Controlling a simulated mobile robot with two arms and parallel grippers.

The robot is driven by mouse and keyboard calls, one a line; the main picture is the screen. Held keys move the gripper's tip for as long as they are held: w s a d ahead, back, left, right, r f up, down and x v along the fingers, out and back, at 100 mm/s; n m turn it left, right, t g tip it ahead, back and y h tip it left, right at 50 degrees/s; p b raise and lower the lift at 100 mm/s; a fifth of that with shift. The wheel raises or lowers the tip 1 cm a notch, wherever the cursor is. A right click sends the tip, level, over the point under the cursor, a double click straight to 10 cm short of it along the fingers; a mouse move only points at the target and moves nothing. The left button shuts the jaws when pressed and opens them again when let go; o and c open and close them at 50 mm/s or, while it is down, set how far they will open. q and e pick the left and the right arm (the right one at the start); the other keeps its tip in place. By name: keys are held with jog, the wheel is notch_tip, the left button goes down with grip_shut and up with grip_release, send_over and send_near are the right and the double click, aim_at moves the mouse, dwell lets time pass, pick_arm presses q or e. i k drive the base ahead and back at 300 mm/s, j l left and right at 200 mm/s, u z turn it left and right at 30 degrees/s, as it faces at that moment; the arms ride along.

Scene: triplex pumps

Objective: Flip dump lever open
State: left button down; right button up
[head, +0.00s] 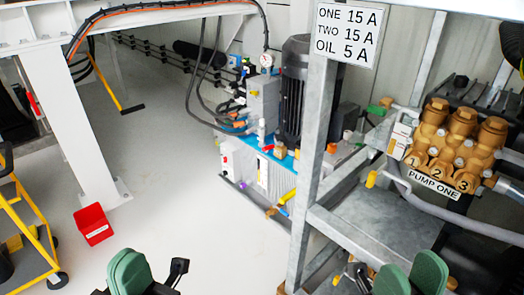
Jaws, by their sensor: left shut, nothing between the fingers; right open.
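No lever is labelled as the dump lever, so I cannot tell which one it is. A yellow-handled lever (287,203) sits low on the blue-topped hydraulic unit (262,180). A small yellow handle (371,179) stands on pipework at the left of the brass pump labelled PUMP ONE (457,143). My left gripper (130,268), with green pads, is shut and empty at the bottom edge, over the floor. My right gripper (411,272) is open and empty at the bottom right, in front of the grey frame below the pump. Both are apart from the levers.
A grey steel post (313,150) stands between the hydraulic unit and the pump, with a sign (347,33) on top. A yellow cart (28,235) is at far left. The middle floor is clear.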

aim_at(270, 146)
jog(key=i+j+z, duration=0.1)
jog(key=z, duration=0.8)
jog(key=i+j+z, duration=0.1)
jog(key=j+z, duration=0.25)
jog(key=j, duration=0.25)
jog(key=j+z, duration=0.35)
jog(key=j, duration=0.25)
jog(key=j+z, duration=0.35)
jog(key=j, duration=0.8)
jog(key=k+j, duration=0.15)
jog(key=j, duration=0.45)
jog(key=j+z, duration=0.1)
jog(key=j, duration=0.45)
jog(key=i, duration=0.4)
